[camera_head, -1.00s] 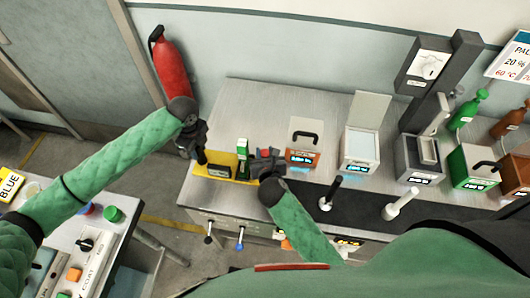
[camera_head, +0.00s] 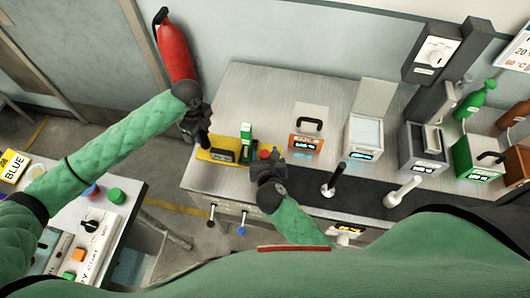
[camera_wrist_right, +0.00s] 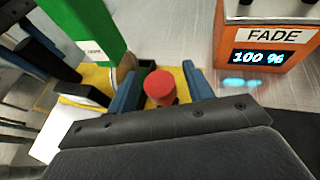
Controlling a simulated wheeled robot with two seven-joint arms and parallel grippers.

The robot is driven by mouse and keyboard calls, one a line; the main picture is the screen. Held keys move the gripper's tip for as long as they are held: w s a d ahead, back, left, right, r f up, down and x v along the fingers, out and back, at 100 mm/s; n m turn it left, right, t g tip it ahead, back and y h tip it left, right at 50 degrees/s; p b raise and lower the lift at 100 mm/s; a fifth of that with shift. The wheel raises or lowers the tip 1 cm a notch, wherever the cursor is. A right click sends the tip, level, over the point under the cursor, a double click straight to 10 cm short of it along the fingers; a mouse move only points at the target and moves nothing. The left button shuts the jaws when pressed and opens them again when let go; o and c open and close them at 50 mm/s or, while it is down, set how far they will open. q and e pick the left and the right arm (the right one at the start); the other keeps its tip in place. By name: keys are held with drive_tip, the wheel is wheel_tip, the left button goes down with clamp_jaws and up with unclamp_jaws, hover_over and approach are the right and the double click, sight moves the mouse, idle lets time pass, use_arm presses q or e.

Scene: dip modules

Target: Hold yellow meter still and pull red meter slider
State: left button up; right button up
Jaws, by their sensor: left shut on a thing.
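The yellow meter (camera_head: 204,154) is a yellow base with a small dark display box, at the left end of the steel bench. A green upright block (camera_head: 247,134) stands on it, labelled in the right wrist view (camera_wrist_right: 88,30). My left gripper (camera_head: 204,136) is shut on the dark upright part at the meter's left end; the contact is partly hidden. The red slider knob (camera_head: 264,154) is at the meter's right end. My right gripper (camera_head: 266,165) is open. In the right wrist view the red knob (camera_wrist_right: 158,86) stands between its two blue-grey fingers, with a visible gap at the right finger.
An orange FADE box (camera_head: 305,143) stands just right of the meter. Further right are a white box (camera_head: 362,137), a grey box (camera_head: 422,150) and a green box (camera_head: 474,160).

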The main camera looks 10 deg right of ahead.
drive_tip(key=d+v, duration=0.1)
drive_tip(key=v, duration=1.1)
drive_tip(key=shift+a, duration=0.45)
use_arm(q)
drive_tip(key=o, duration=1)
drive_tip(key=shift+r, duration=0.1)
drive_tip(key=shift+r, duration=4.4)
drive_tip(key=shift+f, duration=0.1)
